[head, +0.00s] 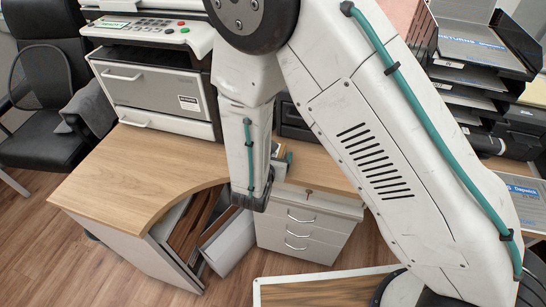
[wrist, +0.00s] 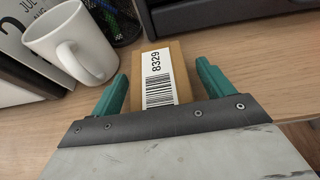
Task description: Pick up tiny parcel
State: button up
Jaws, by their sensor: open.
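In the wrist view, the tiny parcel (wrist: 182,56) is a small brown box on the wooden desk. Its top carries a white label with a barcode and the number 8329. My gripper (wrist: 162,88) has its two teal fingers spread wide, one on each side of the parcel's near part, with gaps showing on both sides. The near end of the parcel is hidden behind my gripper's body.
A white mug (wrist: 70,42) stands close left of the parcel, beside a black mesh pen holder (wrist: 112,18). A dark device (wrist: 215,12) lies behind the parcel. The desk to the right is clear. A large printer (head: 160,75) stands on the desk (head: 135,175) at left.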

jog(key=c, duration=1.2)
